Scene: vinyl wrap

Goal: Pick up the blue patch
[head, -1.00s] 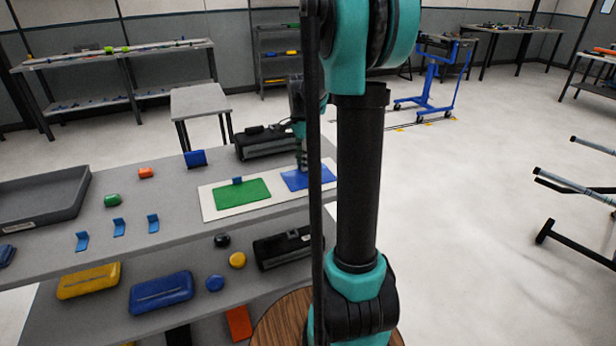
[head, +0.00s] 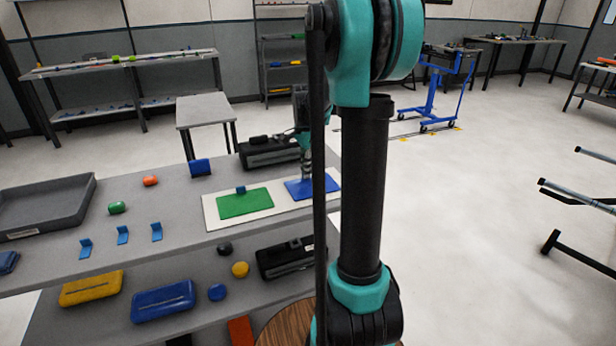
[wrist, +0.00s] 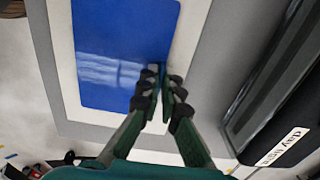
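The blue patch (head: 322,189) lies on the right part of a white board (head: 252,212) on the table. It also fills the upper middle of the wrist view (wrist: 115,45), flat, with pale light streaks on it. My gripper (wrist: 161,82) is at one edge of the patch, pointing down in the head view (head: 306,172). Its fingers are drawn close together, with a narrow dark blue piece between the tips, seemingly a tab at the patch's edge. The fingertips partly hide that piece. A green patch (head: 243,203) with a small blue tab lies on the board's left part.
A black case (head: 268,152) stands just behind the board. A grey tray (head: 45,205), several small blue brackets (head: 122,235) and a blue block (head: 200,167) are to the left. A lower shelf holds yellow and blue cases (head: 163,300). My own arm blocks part of the head view.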

